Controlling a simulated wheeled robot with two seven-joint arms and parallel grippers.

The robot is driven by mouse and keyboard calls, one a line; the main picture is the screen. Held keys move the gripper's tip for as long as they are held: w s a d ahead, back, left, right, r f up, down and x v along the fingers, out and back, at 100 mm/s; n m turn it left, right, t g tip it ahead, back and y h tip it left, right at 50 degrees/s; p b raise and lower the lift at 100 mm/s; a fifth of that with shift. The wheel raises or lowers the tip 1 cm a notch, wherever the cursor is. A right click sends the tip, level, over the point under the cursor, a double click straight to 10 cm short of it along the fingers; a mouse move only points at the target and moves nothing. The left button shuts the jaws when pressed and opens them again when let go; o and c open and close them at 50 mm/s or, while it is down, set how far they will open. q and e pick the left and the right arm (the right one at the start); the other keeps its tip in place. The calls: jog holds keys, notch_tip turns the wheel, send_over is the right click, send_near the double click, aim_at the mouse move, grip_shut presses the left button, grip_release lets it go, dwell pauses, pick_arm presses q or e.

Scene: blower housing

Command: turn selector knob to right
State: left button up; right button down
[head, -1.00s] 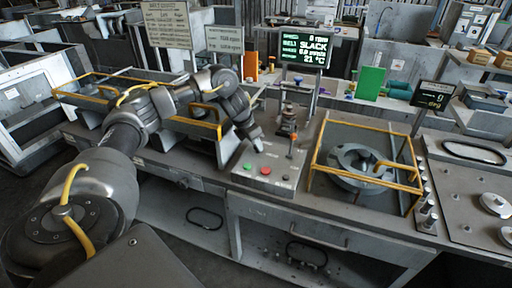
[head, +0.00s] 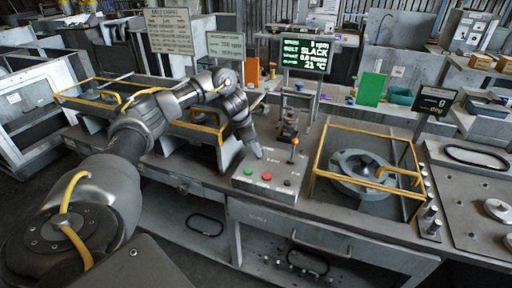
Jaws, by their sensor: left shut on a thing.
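The grey control box (head: 262,188) stands on the bench in the middle of the head view. Its sloped top carries a green button (head: 248,170), a red button (head: 267,176) and a small dark button (head: 287,183). An orange-tipped lever (head: 294,143) stands upright at its back right. My left gripper (head: 257,153) reaches down to the back of the box top, behind the green and red buttons. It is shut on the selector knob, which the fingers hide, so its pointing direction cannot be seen. My right gripper is out of view.
A yellow-railed frame (head: 322,150) around a round grey housing (head: 352,178) stands right of the box. Another yellow-railed bin (head: 204,132) lies by my left arm. Several metal posts (head: 431,220) stand at the right.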

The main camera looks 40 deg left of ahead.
pick_arm(q)
jog(key=o, duration=1)
jog(key=v, duration=0.3)
jog(key=shift+w, duration=0.15)
jog(key=p+v, duration=0.2)
jog(key=v, duration=0.6)
jog(key=shift+f, duration=0.1)
